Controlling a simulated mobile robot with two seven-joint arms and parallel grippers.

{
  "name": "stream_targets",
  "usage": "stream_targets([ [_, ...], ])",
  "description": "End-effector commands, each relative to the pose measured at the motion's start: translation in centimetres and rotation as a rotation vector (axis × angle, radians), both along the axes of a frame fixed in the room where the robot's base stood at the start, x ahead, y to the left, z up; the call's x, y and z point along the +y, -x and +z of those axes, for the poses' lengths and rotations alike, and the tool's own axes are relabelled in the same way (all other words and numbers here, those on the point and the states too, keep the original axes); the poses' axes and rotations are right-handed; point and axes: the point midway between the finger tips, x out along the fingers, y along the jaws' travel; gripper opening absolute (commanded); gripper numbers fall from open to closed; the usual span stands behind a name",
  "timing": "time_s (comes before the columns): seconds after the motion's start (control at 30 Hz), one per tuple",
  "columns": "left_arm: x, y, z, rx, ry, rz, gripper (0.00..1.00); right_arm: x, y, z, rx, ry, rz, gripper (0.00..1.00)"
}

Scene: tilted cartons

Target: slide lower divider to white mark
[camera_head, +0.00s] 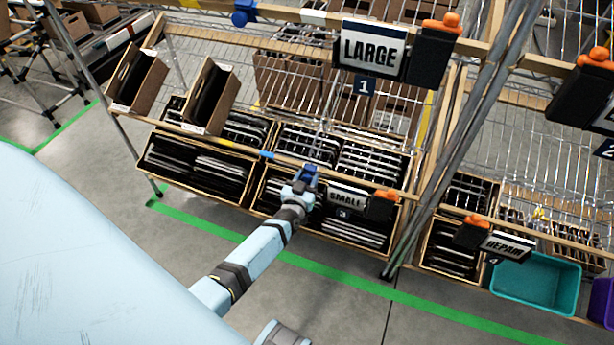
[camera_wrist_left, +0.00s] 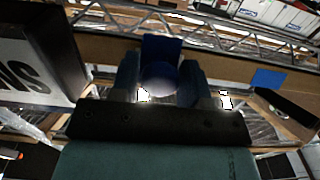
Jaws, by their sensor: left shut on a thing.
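The lower divider is a blue piece with a rounded knob (camera_wrist_left: 160,72) on the lower wooden rail of the rack. My left gripper (camera_head: 303,183) is shut on it, and its two fingers flank the knob in the wrist view. The blue top of the divider (camera_head: 310,171) shows just past the fingers in the head view. A white mark (camera_head: 192,128) is on the same lower rail, well to the left of the divider. A blue mark (camera_head: 267,155) lies on the rail between them. My right gripper is not in view.
A SMALL sign with an orange clip (camera_head: 346,198) hangs close to the right of my left gripper. Cartons of dark flat items (camera_head: 195,168) stand below the rail. Two tilted cartons (camera_head: 137,78) sit at upper left. An upper rail carries another blue divider (camera_head: 243,13).

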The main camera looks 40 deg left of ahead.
Motion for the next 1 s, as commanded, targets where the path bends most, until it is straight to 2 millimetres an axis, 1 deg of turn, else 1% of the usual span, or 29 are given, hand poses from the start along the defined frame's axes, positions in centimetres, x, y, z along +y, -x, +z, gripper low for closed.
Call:
stream_targets([
  [0.03, -0.6, 0.0, -0.1, 0.001, 0.002, -0.007, 0.0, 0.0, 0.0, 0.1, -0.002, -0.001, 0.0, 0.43],
  [0.07, -0.6, 0.0, -0.1, 0.001, 0.003, -0.007, 0.0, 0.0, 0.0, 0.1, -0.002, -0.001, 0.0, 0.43],
  [0.1, -0.6, 0.0, -0.1, 0.001, 0.003, -0.007, 0.49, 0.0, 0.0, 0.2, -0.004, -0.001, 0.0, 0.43],
  [0.17, -0.6, 0.0, -0.1, 0.001, 0.003, -0.007, 0.61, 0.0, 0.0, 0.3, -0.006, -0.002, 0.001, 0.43],
  [0.43, -0.4, 0.1, 0.0, 0.001, 0.002, -0.004, 0.61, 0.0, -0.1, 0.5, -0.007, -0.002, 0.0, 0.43],
  [0.57, -0.6, 1.0, 0.1, 0.003, 0.003, -0.004, 0.61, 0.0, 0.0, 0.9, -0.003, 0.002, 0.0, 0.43],
  [0.67, -1.0, 2.6, 0.3, 0.004, 0.003, -0.004, 0.61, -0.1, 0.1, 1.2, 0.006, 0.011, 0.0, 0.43],
  [0.9, -2.4, 8.0, 0.4, 0.005, 0.002, -0.006, 0.61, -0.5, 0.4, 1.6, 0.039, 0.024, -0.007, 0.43],
  [1.0, -2.9, 10.1, 0.3, 0.005, 0.002, -0.006, 0.61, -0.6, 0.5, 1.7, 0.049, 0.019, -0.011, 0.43],
])
